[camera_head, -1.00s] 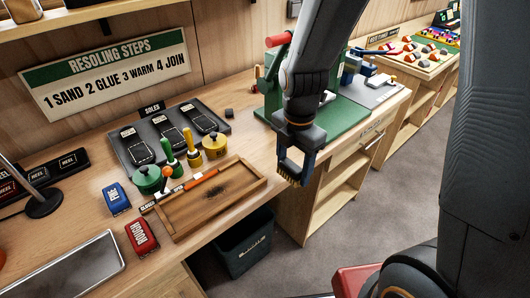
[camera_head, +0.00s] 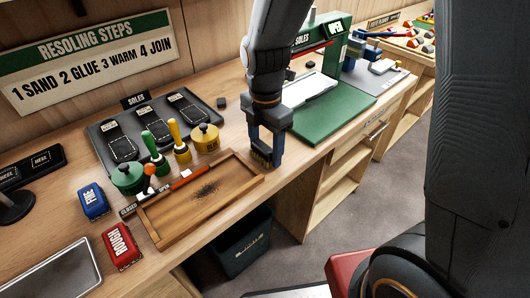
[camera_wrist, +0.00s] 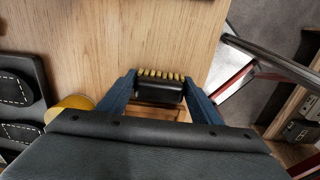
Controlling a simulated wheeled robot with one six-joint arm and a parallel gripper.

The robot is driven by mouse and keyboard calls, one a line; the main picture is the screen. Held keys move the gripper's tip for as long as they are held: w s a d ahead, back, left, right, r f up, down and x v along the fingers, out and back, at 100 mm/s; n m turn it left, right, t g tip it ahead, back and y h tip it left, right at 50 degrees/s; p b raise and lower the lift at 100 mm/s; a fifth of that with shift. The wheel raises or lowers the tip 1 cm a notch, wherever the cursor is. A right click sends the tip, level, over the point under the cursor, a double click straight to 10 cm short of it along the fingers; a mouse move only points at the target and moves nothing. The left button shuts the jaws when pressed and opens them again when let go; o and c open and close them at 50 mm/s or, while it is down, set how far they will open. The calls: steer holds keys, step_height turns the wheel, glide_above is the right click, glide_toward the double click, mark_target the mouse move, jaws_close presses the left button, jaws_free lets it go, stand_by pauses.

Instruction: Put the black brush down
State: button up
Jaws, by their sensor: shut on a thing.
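My gripper (camera_head: 265,152) is over the bench near its front edge, at the right end of the wooden tray. It is shut on the black brush (camera_wrist: 158,90), a dark block with a row of yellow bristles, which sits between both blue fingers in the wrist view. In the head view only the brush's yellowish bristles (camera_head: 262,157) show low between the fingers. I cannot tell whether the bristles touch the bench. The workbench (camera_head: 236,118) has bare wood behind and beside the gripper.
The wooden tray (camera_head: 240,160) with a dark smudge lies just left of my gripper. Green and yellow pots (camera_head: 204,140) and brushes stand behind it. A green press base (camera_head: 335,115) is at the right. A dark bin (camera_head: 240,245) stands on the floor below the bench edge.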

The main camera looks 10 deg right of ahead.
steer(key=shift+s+f, duration=0.1)
steer(key=shift+f, duration=0.4)
